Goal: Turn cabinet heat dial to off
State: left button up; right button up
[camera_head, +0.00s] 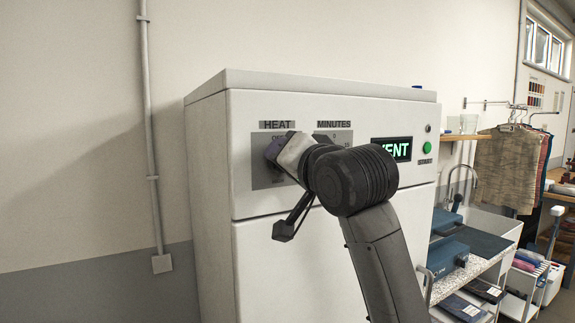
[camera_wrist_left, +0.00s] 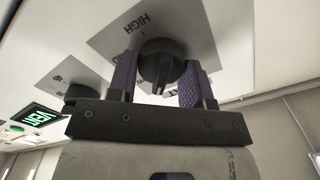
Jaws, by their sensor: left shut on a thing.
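The cabinet (camera_head: 335,108) is a white box with a grey HEAT panel (camera_head: 258,178) on its front. In the left wrist view, the heat dial (camera_wrist_left: 160,66) is a dark round knob on a panel lettered HIGH. My left gripper (camera_wrist_left: 158,84) has one purple-padded finger on each side of the dial and is shut on it. In the head view, my left gripper (camera_head: 276,151) is at the HEAT panel and hides the dial. The letters OFF partly show above it. I cannot tell which mark the dial points to. My right gripper is not in view.
The minutes dial (camera_wrist_left: 82,92) sits beside the heat dial. A green VENT display (camera_head: 403,149) and a green START button (camera_head: 427,147) are further right on the cabinet. A pipe (camera_head: 151,130) runs up the wall at left. A sink (camera_head: 500,226) and hanging clothes (camera_head: 505,165) stand at right.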

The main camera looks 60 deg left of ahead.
pick_arm(q)
jog(key=n, duration=0.4)
jog(key=shift+s+n+b, duration=0.1)
jog(key=shift+n+b, duration=0.2)
jog(key=shift+b, duration=0.05)
jog(key=shift+s+n+b, duration=0.1)
jog(key=shift+n+b, duration=0.55)
jog(key=shift+n, duration=1.15)
jog(key=o, duration=0.9)
jog(key=shift+d, duration=0.1)
jog(key=d, duration=1.3)
jog(key=shift+d, duration=0.35)
